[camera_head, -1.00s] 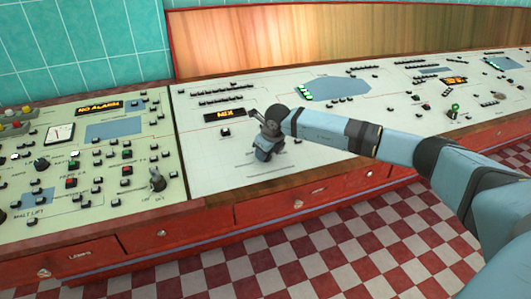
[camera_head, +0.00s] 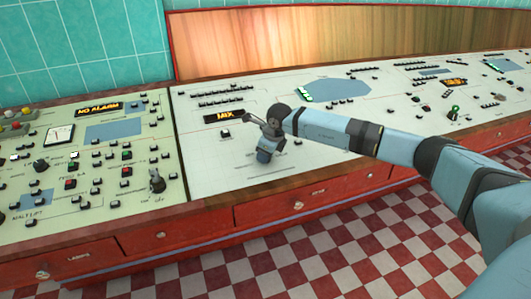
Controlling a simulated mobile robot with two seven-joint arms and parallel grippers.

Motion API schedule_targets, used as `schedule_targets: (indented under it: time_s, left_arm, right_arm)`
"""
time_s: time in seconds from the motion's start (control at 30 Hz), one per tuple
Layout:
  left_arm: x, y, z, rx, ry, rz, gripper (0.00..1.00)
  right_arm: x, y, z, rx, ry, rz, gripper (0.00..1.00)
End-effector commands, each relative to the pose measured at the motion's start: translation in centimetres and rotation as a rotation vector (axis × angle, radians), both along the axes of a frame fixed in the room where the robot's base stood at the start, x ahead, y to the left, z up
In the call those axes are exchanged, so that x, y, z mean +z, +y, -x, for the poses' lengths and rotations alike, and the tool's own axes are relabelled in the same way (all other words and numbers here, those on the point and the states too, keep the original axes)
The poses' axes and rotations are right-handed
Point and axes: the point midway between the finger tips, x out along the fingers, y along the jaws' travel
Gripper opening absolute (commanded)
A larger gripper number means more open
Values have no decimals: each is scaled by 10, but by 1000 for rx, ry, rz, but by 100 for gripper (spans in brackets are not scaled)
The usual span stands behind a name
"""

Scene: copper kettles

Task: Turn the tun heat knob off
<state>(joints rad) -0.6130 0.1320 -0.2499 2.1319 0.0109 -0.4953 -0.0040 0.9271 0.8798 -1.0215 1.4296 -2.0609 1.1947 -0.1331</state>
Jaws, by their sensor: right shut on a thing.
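My right gripper (camera_head: 250,117) is at the middle console panel (camera_head: 205,175), just right of the lit MIX display (camera_head: 224,117). Its dark jaws are small in the picture and closed on a small control there. The wrist and jaws hide most of that control, so its pointer cannot be read. I take it to be the tun heat knob, but no label on it is readable. A short row of green lights (camera_head: 305,97) glows at the left edge of the blue tank shape (camera_head: 335,87). My left gripper is not in view.
The left panel is crowded with buttons, a dark lever-like knob (camera_head: 157,182) and a NO ALARM display (camera_head: 99,108). A green knob (camera_head: 453,112) stands at the right. Red drawers (camera_head: 285,205) run below the console's wooden edge.

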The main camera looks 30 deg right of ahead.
Motion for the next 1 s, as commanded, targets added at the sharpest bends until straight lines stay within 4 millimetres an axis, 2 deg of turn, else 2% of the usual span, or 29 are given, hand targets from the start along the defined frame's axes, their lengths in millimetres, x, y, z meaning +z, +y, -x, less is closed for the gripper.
schedule_targets:
  time_s: [0.07,0.1,0.2,0.57,0.67,1.0]
  left_arm:
    - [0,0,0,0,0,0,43]
    - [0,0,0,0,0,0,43]
    - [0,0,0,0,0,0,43]
    - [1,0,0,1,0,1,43]
    - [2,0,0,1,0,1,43]
    - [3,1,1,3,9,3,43]
  right_arm:
    - [1,0,0,0,-1,0,15]
    - [1,0,0,0,-1,0,44]
    - [1,0,0,0,-1,0,63]
    - [6,-1,2,-1,-1,0,63]
    - [19,-2,6,-1,-4,0,63]
    - [90,-7,32,-1,-4,1,63]
